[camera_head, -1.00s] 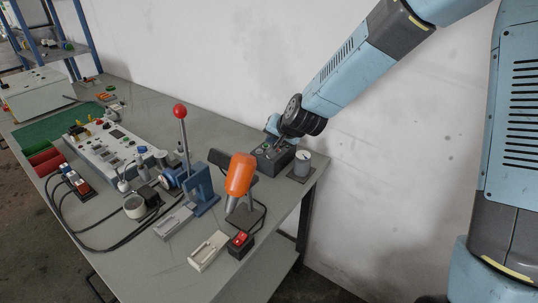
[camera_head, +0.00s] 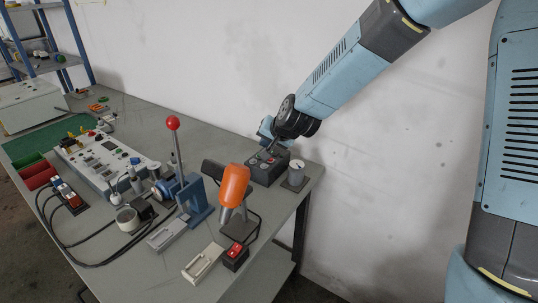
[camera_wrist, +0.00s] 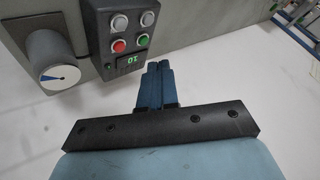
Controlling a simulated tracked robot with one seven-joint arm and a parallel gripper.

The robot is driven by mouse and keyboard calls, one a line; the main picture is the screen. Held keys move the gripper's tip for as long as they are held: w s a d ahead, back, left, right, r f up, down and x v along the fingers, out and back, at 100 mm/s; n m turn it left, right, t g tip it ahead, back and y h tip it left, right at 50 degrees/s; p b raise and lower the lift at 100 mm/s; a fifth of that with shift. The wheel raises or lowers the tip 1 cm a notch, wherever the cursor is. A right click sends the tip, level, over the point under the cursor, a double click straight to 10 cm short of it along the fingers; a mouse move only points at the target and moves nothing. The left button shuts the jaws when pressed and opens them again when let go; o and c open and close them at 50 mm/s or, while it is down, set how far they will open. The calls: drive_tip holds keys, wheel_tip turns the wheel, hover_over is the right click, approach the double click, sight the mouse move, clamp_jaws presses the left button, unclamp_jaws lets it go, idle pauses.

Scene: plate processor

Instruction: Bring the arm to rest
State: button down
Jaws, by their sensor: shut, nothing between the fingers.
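My gripper (camera_wrist: 158,82) shows in the wrist view with its two blue fingers together and nothing between them. In the head view my gripper (camera_head: 268,150) is at the far right end of the workbench, just over a dark control box (camera_head: 262,172), and my wrist partly hides it. In the wrist view the control box (camera_wrist: 128,62) has red, green and white buttons and a small green display. The fingertips appear beside the box's display end; whether they touch it I cannot tell.
A grey cylinder with a dial (camera_head: 296,172) stands right of the box. An orange-headed device (camera_head: 233,186), a red-knobbed lever press (camera_head: 195,196), a red switch (camera_head: 235,257) and a white panel unit (camera_head: 100,160) stand on the workbench (camera_head: 300,205). A wall is behind.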

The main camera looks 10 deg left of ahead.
drive_tip(key=s+d+r+n+h, duration=0.1)
drive_tip(key=s+d+r+h, duration=0.15)
drive_tip(key=d+r, duration=0.55)
drive_tip(key=s+d+r+n+h, duration=0.1)
drive_tip(key=s+d+r, duration=0.3)
drive_tip(key=d, duration=0.8)
drive_tip(key=s+d+r+h, duration=0.1)
drive_tip(key=s+d+r, duration=0.2)
drive_tip(key=s+d, duration=0.6)
drive_tip(key=s+d+r+m+g+h, duration=0.1)
drive_tip(key=s+d+r, duration=0.2)
drive_tip(key=s+d, duration=0.6)
drive_tip(key=shift+s+d+m+h, duration=0.2)
drive_tip(key=shift+s+m+h, duration=0.1)
drive_tip(key=shift+s+h, duration=0.05)
